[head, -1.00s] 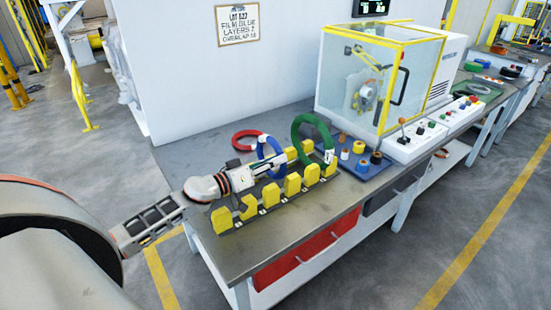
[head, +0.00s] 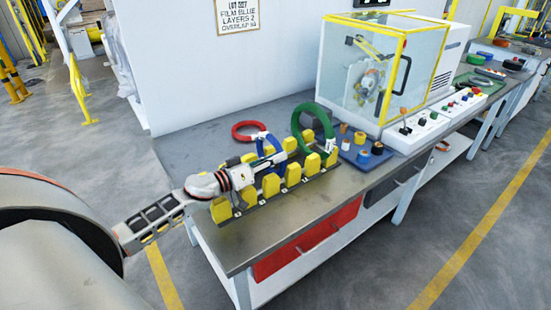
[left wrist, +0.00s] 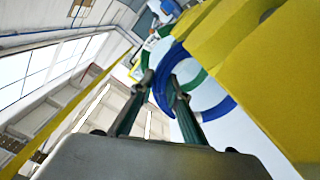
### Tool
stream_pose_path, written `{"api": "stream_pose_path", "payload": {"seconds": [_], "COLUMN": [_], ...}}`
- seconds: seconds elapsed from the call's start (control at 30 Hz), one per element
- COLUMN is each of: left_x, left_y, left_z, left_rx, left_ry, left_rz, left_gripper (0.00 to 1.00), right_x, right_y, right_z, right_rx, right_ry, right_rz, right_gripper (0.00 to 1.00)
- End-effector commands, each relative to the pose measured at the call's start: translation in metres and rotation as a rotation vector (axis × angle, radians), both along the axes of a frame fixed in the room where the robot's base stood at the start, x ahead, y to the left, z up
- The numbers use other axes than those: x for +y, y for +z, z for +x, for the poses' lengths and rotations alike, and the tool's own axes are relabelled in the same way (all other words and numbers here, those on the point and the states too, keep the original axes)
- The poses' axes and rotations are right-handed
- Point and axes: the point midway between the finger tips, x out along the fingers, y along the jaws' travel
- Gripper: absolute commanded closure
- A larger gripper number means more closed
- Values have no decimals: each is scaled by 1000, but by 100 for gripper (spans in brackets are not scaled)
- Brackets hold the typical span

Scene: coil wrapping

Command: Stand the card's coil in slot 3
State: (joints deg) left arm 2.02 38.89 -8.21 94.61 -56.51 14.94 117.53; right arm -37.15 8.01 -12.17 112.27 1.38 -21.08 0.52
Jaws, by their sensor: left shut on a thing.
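A wall card (head: 237,15) reads FILM BLUE, LAYERS 2. The blue coil (head: 261,142) stands on edge at the yellow-post rack (head: 292,175), partly hidden by my arm and the posts. My left gripper (head: 283,158) is shut on it; the left wrist view shows the blue coil (left wrist: 161,95) between the fingertips (left wrist: 163,88). I cannot tell whether the coil touches the slot's bottom or which slot number it is in. A green coil (head: 297,122) stands upright farther right in the rack. A red coil (head: 238,136) lies flat behind the rack. My right gripper is not in view.
A blue mat (head: 352,156) with several small spools lies right of the rack. Beyond it stand a yellow-framed clear machine cabinet (head: 368,65) and a white control panel (head: 412,138). Yellow posts (left wrist: 255,60) are close on the right in the left wrist view. The bench front (head: 270,240) is bare.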

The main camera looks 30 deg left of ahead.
Motion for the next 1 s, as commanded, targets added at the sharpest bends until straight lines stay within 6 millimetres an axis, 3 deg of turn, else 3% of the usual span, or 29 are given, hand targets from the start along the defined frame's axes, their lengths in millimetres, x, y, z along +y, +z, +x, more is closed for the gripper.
{"api": "stream_pose_path", "payload": {"seconds": [1.0], "left_x": [0], "left_y": [-12], "left_z": [1], "left_rx": [-2], "left_ry": [0], "left_rz": [0], "left_gripper": [100], "right_x": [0], "right_y": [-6], "right_z": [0], "right_rx": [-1], "right_ry": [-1], "right_rz": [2], "right_gripper": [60]}}
